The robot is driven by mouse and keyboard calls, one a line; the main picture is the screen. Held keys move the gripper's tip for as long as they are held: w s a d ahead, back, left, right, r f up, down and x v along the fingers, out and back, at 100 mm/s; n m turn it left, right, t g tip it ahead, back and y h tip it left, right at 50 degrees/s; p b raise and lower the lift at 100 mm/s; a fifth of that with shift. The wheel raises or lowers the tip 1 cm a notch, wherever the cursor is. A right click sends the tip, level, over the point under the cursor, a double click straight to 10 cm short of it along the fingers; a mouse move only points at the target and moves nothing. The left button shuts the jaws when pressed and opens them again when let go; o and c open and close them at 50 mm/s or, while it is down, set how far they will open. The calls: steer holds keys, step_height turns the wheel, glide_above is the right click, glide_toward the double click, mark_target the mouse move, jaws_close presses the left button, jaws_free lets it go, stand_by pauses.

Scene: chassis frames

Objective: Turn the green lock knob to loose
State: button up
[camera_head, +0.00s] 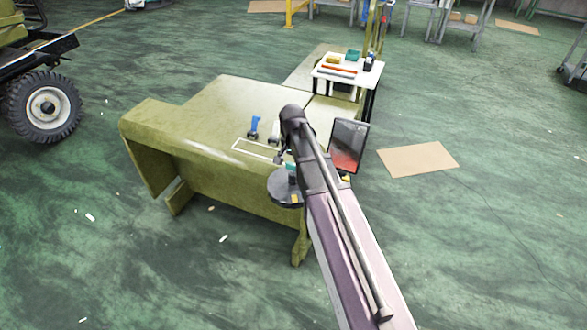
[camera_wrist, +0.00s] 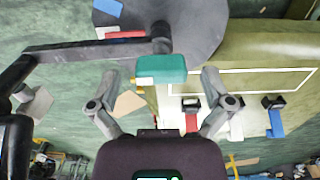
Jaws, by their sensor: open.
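The green lock knob (camera_wrist: 162,68) is a teal block on a dark post above a round dark disc (camera_wrist: 185,25) in the wrist view. My gripper (camera_wrist: 160,76) is open, with one finger to each side of the knob and visible gaps between. The disc carries blue and red patches near the post. In the head view the disc (camera_head: 283,192) is at the near edge of the olive chassis, and a bit of the knob (camera_head: 291,167) shows above it. My arm hides part of it there. The knob's exact setting cannot be told.
A dark bar (camera_wrist: 85,49) runs left from the post. A small table (camera_head: 348,76) with items stands behind. Floor around is mostly clear.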

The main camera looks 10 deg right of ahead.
steer(key=shift+f, duration=0.3)
steer(key=c, duration=1.1)
steer(key=shift+d, duration=0.15)
steer(key=shift+c, duration=0.2)
